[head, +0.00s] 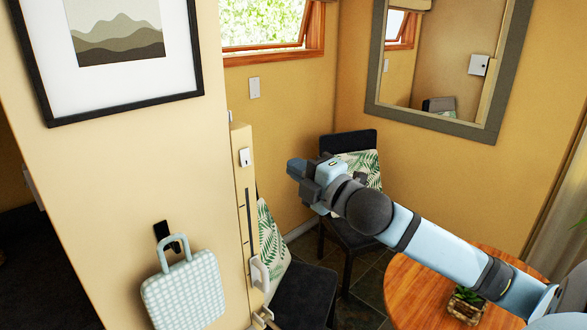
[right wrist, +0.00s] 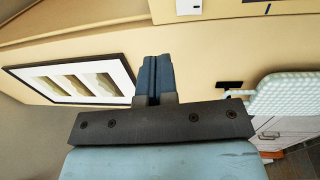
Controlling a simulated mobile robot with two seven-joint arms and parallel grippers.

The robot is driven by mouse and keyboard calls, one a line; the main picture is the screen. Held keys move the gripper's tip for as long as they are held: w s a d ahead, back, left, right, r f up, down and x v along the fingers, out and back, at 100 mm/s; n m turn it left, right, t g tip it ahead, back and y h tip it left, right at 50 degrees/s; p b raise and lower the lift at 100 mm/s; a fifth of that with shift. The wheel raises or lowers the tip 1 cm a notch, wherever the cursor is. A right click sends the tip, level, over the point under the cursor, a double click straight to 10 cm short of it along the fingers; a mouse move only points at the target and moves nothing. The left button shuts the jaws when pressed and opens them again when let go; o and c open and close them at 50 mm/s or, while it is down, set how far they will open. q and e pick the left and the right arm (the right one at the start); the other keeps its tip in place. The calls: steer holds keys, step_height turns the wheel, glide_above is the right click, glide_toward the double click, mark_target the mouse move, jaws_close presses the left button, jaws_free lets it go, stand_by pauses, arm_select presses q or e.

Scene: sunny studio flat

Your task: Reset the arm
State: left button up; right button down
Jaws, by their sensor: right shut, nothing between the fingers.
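My right arm (head: 430,245) reaches in from the lower right of the head view, pale blue with dark grey joints. Its gripper (head: 296,168) is raised in front of the corner with the chairs and points left toward the wall. In the right wrist view the two blue fingers (right wrist: 153,78) are together with nothing between them. The gripper touches nothing that I can see. My left gripper is in neither view.
A round wooden table (head: 415,285) with a small potted plant (head: 466,304) stands below my right arm. Dark chairs (head: 349,235) with leaf-print cushions are behind. A checked bag (head: 185,295) hangs on the left wall beneath a framed picture (head: 42,75). A mirror (head: 383,100) hangs at right.

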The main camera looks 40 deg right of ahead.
stand_by(0.4)
steer(key=s+a+f+m+g+p, duration=0.1)
steer(key=s+a+f+m+g, duration=0.2)
steer(key=f, duration=1)
steer(key=a+f+m+g+p, duration=0.15)
steer(key=f+m, duration=0.35)
steer(key=f, duration=0.8)
steer(key=s+a+f+m+g, duration=0.2)
steer(key=s+a+f+m, duration=0.2)
steer(key=s+a+f, duration=0.3)
steer(key=s+a+f+m+g+y, duration=0.1)
steer(key=s+a+f+m+g, duration=0.1)
steer(key=s+a+f+m, duration=0.2)
steer(key=s+a+f, duration=0.3)
steer(key=s+f, duration=0.1)
steer(key=f, duration=0.3)
steer(key=shift+s+a+f+y, duration=0.25)
steer(key=shift+a+y, duration=0.05)
